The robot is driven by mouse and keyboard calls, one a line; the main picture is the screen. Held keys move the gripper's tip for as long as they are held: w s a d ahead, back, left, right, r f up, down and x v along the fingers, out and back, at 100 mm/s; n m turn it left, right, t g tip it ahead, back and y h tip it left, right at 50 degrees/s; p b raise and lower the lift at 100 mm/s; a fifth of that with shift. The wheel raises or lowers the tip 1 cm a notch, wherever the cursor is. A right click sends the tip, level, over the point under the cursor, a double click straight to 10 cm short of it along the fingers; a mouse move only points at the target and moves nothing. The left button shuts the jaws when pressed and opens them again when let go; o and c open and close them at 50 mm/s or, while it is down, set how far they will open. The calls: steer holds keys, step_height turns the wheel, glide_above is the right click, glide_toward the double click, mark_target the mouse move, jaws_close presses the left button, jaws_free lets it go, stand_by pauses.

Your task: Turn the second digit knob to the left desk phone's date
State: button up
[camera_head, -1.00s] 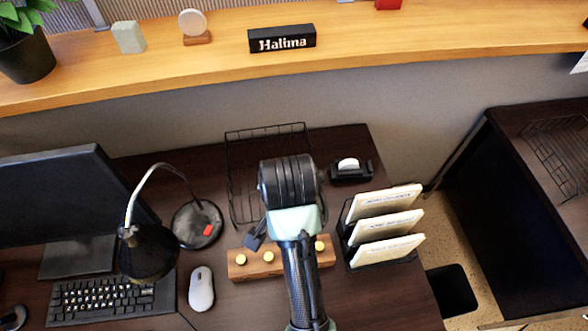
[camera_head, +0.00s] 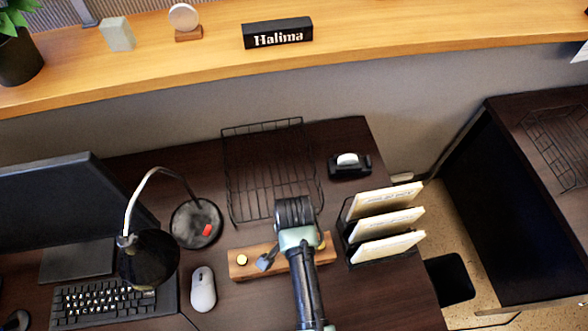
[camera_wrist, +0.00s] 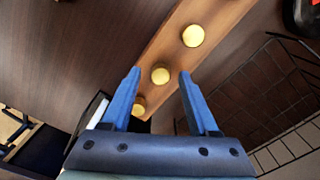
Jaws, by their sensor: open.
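A wooden block (camera_head: 238,272) with a row of yellow knobs lies on the dark desk. In the head view its left-end knob (camera_head: 242,260) shows clearly, and my arm covers most of the others. In the wrist view three knobs show: an upper one (camera_wrist: 193,35), a middle one (camera_wrist: 160,75) and a lower one (camera_wrist: 139,106). My gripper (camera_wrist: 160,73) is open above the block, with its blue fingers on either side of the middle knob in the picture. I cannot tell whether they touch it. No desk phone or date shows.
A black wire tray (camera_head: 238,192) lies behind the block. A lamp (camera_head: 150,256), a mouse (camera_head: 203,289) and a keyboard (camera_head: 105,303) are to the left. A file sorter (camera_head: 345,235) with cards and a tape dispenser (camera_head: 349,167) are to the right.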

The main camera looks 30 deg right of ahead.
steer(key=shift+f, duration=0.4)
steer(key=shift+c, duration=0.3)
jaws_close()
